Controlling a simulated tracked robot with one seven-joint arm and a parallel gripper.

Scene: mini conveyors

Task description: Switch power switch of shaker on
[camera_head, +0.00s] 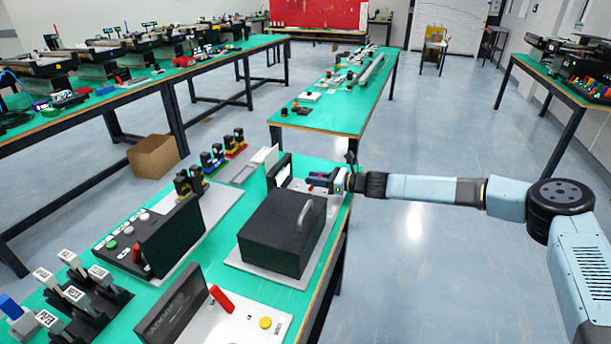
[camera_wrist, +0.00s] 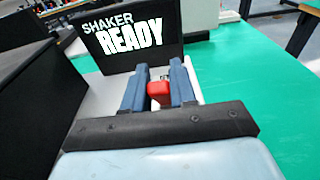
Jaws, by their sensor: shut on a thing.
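The shaker's black panel (camera_wrist: 132,38) reads "SHAKER READY" in the wrist view. It also stands upright in the head view (camera_head: 280,171), behind the large black box with a grey handle. The red power switch (camera_wrist: 159,92) shows between the two blue fingers of my gripper (camera_wrist: 158,73). My gripper is shut on this red switch, with one finger on each side. In the head view my gripper (camera_head: 320,181) reaches in from the right, low over the shaker's base; the switch is mostly hidden there.
The black box (camera_head: 278,237) stands close beside my gripper. A black panel with buttons (camera_head: 150,240) and a red lever (camera_head: 221,298) are nearer on the green table. Bare green tabletop (camera_wrist: 245,75) lies right of my gripper in the wrist view.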

